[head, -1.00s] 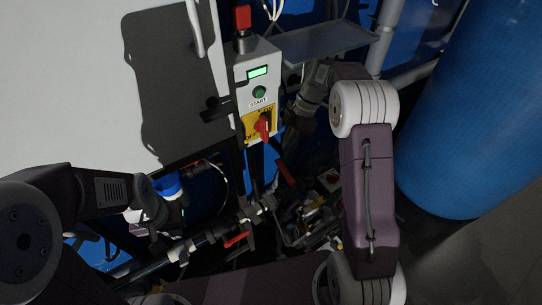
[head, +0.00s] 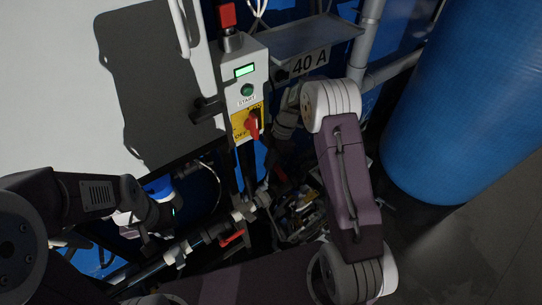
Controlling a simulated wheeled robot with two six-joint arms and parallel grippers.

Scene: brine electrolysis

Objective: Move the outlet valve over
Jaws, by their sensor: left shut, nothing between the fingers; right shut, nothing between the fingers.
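A valve with a red lever (head: 232,238) sits on the dark pipe at the bottom centre; I cannot tell whether it is the outlet valve. A second red handle (head: 279,171) shows in shadow below the control box. My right gripper (head: 274,158) is shut and empty, pointing down close to that second handle; whether they touch is unclear in the dark. My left gripper (head: 148,238) is shut and empty at the lower left, near the pipe and left of the red lever, partly in shadow.
The control box (head: 246,75) has a green START button, a red rotary switch (head: 252,124) and a red knob on top. A grey shelf (head: 305,38) stands over a 40 A label. A blue barrel (head: 450,100) is at the right. Clutter (head: 300,212) lies below.

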